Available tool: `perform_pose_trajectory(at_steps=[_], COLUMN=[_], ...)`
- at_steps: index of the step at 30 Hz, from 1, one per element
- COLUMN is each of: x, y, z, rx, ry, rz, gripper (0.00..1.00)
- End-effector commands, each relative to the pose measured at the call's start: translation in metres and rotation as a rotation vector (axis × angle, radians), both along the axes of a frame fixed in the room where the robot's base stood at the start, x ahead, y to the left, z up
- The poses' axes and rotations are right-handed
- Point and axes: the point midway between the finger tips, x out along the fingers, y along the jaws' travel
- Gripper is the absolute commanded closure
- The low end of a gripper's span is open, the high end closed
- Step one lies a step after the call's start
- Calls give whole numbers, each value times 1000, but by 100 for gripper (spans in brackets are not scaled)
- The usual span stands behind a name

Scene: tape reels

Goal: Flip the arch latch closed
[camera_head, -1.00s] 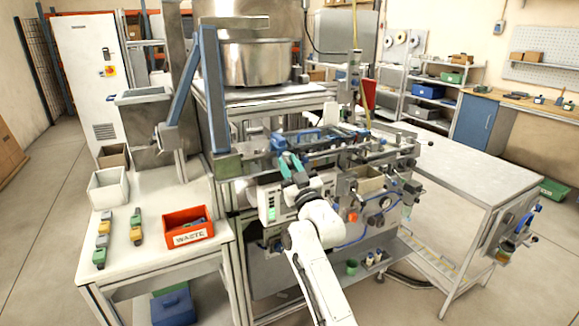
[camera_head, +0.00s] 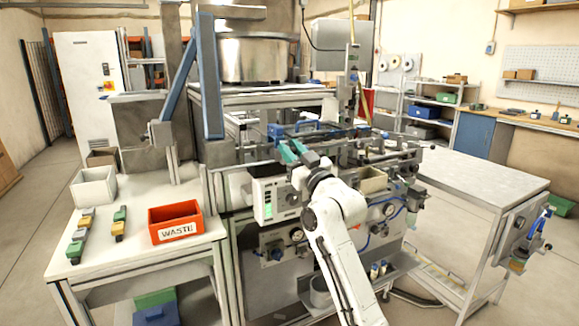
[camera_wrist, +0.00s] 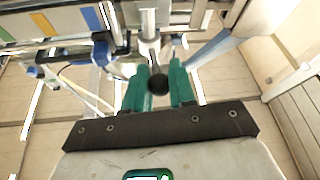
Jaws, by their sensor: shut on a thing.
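My gripper (camera_head: 290,151) has teal fingers and reaches the front of the machine, above the white control box. In the wrist view my gripper (camera_wrist: 161,78) is shut on a round black knob (camera_wrist: 158,85), which sits between the two teal fingers. A pale metal rod (camera_wrist: 148,30) stands just beyond the knob. I take the knob to be the arch latch's handle, but the latch's arch and its angle cannot be made out. In the head view the fingers and wrist hide the knob.
The white control box (camera_head: 276,199) with a green display is close below my gripper. Metal rails and a blue part (camera_head: 277,131) lie behind it. A red WASTE bin (camera_head: 176,222) stands on the left table. The right steel table (camera_head: 480,180) is clear.

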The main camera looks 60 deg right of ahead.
Motion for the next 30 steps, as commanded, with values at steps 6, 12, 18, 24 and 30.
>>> perform_pose_trajectory(at_steps=[6,12,18,24,30], x=[-5,-6,-7,-6,-6], y=[-4,-5,-6,-6,-6], z=[-7,-7,-5,-3,-4], rx=[-4,-5,-4,-2,-1], ry=[-1,1,6,8,8], rz=[59,117,153,160,159], gripper=[100,100,100,100,72])
